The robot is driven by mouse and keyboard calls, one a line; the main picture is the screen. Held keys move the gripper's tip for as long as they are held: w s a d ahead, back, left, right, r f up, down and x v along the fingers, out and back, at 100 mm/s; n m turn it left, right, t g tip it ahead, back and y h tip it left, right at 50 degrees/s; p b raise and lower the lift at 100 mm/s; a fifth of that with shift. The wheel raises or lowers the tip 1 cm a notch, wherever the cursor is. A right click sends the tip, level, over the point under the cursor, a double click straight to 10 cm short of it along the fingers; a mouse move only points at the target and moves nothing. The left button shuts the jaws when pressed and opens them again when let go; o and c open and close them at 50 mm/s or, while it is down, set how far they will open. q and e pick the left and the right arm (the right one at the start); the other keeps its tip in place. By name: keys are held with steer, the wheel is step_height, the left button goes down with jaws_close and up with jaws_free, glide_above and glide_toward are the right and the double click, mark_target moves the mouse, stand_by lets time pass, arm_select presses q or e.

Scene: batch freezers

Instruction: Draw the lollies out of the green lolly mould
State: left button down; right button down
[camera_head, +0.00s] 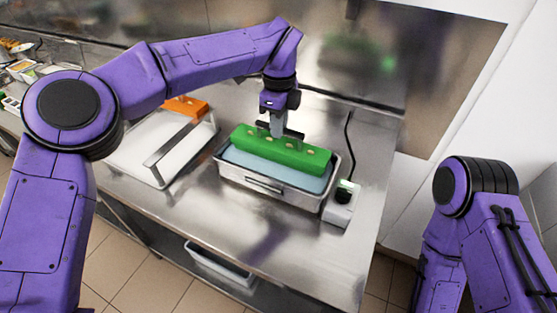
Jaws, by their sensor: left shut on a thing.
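The green lolly mould (305,158) is a long block with a row of small pale spots along its top. It sits in the steel basin (262,192), in the pale blue liquid (240,158), roughly level. My left gripper (279,130) points down at the middle of the mould's top and is shut there, by a small dark bar. The fingertips are small and dark here, so the exact hold on the mould is hard to see. My right gripper is out of view; only my right arm shows at the right.
A white tray (135,155) with a metal bar across it stands left of the basin, with an orange block (186,106) at its back. A small grey device (341,205) with a cable stands right of the basin. The steel bench (215,222) is clear in front.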

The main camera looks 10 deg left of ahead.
arm_select(q)
steer(key=shift+r, duration=0.5)
steer(key=shift+r+p, duration=2.85)
steer(key=shift+r, duration=0.85)
